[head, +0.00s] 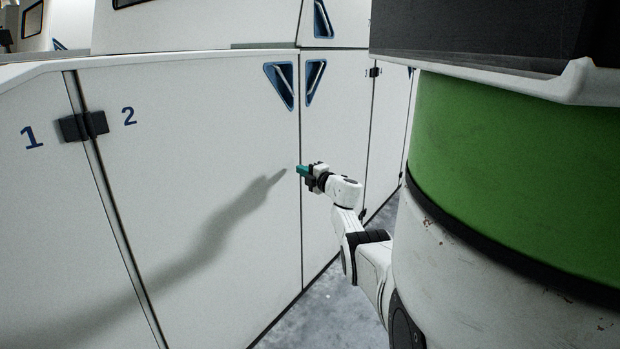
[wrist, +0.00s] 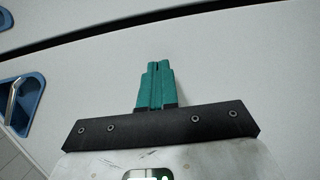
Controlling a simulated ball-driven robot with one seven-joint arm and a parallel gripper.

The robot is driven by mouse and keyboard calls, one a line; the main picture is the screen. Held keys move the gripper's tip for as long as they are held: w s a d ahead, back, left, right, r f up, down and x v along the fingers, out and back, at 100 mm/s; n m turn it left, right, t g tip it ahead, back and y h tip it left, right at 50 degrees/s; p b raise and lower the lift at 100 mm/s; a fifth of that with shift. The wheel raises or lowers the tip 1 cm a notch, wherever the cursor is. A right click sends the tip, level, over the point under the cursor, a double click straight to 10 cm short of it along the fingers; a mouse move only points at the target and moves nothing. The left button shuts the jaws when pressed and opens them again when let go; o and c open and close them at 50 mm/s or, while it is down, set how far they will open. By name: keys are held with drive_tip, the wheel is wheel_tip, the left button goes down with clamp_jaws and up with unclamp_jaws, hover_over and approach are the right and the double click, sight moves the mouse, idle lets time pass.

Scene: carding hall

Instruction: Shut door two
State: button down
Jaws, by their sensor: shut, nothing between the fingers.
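Door two (head: 200,190) is the white panel marked 2 in the head view, with a black hinge (head: 84,126) on its left and a blue triangular recessed handle (head: 281,84) at its upper right. Its right edge looks about level with the neighbouring panel, with a thin dark seam between; I cannot tell whether it is fully shut. My gripper (head: 301,171) is shut and empty, its teal fingertips at that edge, below the handle. In the wrist view the shut fingers (wrist: 157,85) point across a white panel towards the dark seam; whether they touch is unclear.
Door one (head: 30,200) is left of the hinge. Right of the seam, another white door (head: 335,170) has its own blue handle (head: 315,80). A strip of grey floor (head: 335,315) shows below. My green and white body fills the right side.

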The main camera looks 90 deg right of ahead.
drive_tip(key=s+d+p+v, duration=0.1)
drive_tip(key=p+v, duration=0.4)
drive_tip(key=v, duration=0.6)
drive_tip(key=shift+s+d, duration=0.35)
drive_tip(key=shift+s, duration=0.1)
drive_tip(key=shift+f, duration=0.1)
